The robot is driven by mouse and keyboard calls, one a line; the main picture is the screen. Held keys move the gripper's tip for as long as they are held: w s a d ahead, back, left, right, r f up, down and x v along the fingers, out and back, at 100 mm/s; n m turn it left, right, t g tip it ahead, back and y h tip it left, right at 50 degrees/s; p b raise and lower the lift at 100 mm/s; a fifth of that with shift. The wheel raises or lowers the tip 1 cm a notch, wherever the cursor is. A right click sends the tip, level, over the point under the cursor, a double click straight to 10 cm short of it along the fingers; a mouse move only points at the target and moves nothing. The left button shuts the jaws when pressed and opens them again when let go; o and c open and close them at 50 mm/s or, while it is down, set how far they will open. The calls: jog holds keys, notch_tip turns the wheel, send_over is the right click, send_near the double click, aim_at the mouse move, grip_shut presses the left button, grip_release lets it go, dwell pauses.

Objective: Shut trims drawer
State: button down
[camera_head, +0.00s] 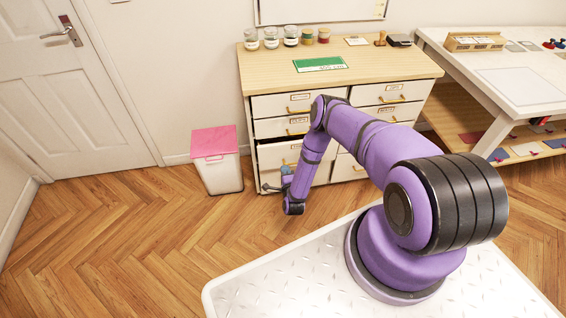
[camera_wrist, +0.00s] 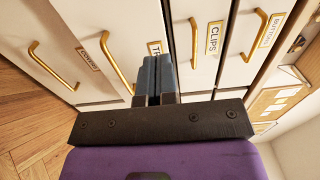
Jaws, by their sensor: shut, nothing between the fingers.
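The trims drawer (camera_head: 270,158) is the third one down in the left column of the wooden cabinet. A dark gap above its front shows that it stands partly open. In the wrist view, its gold handle (camera_wrist: 113,65) and partly covered label beginning "TR" (camera_wrist: 153,48) are beside my fingers. My gripper (camera_wrist: 157,62) is shut and empty, with blue-grey fingertips pointing at the drawer front near the label. In the head view, my gripper (camera_head: 287,170) is low in front of this drawer. I cannot tell whether the fingertips touch it.
The clips drawer (camera_wrist: 207,60) and buttons drawer (camera_wrist: 260,45) above look shut. Jars and a green-and-white item lie on the cabinet top (camera_head: 270,75). A pink-lidded bin (camera_head: 218,172) stands left of the cabinet. A white worktable (camera_head: 500,80) is at right. The wooden floor at left is clear.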

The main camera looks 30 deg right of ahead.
aim_at(279, 145)
jog(key=x, duration=1.2)
jog(key=shift+w+d, duration=0.1)
jog(key=shift+w, duration=0.3)
jog(key=shift+w, duration=0.1)
